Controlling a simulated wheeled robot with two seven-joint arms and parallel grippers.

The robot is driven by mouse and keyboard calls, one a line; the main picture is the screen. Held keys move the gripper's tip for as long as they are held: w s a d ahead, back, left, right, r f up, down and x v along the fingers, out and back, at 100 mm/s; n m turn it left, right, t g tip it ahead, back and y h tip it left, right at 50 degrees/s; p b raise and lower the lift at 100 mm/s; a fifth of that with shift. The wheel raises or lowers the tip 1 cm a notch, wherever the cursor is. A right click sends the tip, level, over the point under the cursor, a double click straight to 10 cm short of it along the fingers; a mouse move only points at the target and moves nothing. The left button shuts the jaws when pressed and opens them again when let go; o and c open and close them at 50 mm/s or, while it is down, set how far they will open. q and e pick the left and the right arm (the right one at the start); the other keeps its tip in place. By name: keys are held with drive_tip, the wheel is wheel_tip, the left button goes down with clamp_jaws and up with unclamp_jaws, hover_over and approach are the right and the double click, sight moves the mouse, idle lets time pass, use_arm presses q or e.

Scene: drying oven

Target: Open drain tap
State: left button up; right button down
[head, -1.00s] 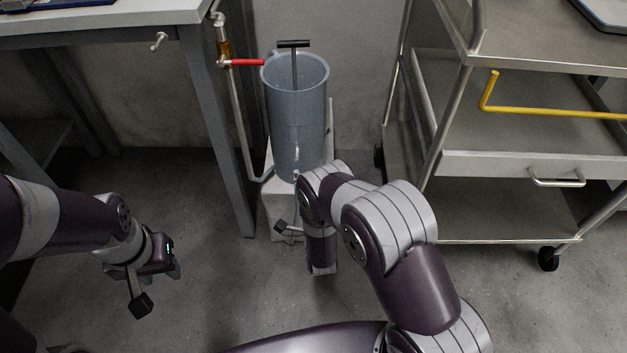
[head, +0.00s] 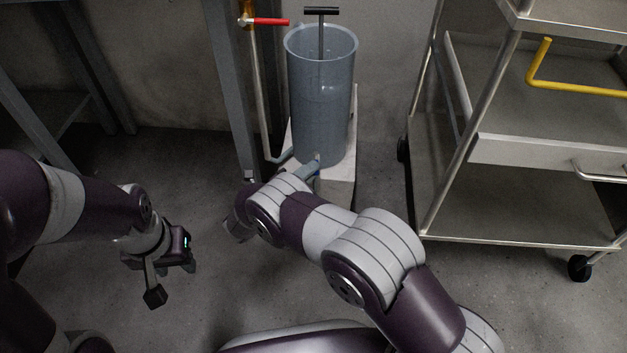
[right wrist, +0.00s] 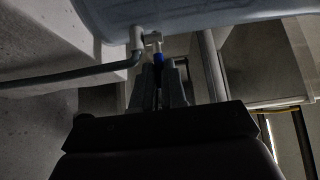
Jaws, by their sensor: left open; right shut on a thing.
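The drain tap (right wrist: 152,40) shows in the right wrist view under the tank as a pale fitting with a blue handle (right wrist: 159,59). My right gripper (right wrist: 160,84) has its fingers on either side of this handle and is shut on it. Whether the tap is open cannot be told. The grey-blue tank (head: 322,100) stands upright in the head view, its tap area low at the front and partly hidden by my right arm. My right fingertips are not clear there. My left gripper (head: 172,282) is open and empty, low at the left, far from the tank.
The tank stands on a pale block (head: 338,185). A red-handled valve (head: 268,21) sits on the pipe left of the tank. A table leg (head: 232,100) is close on the left. A metal trolley (head: 520,150) with a yellow bar (head: 575,88) stands at the right.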

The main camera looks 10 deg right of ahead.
use_arm(q)
wheel_tip(320, 180, down, 2)
drive_tip(key=shift+f+b, duration=0.2)
drive_tip(key=shift+b, duration=0.6)
use_arm(e)
drive_tip(key=shift+w+a+f+m+g+h, duration=0.15)
drive_tip(key=shift+m+g+h, duration=0.15)
drive_tip(key=shift+g, duration=0.2)
drive_tip(key=shift+a+r+m+g+h, duration=0.1)
drive_tip(key=shift+m+g+h, duration=0.1)
drive_tip(key=shift+m+g, duration=0.25)
drive_tip(key=c, duration=1.2)
unclamp_jaws()
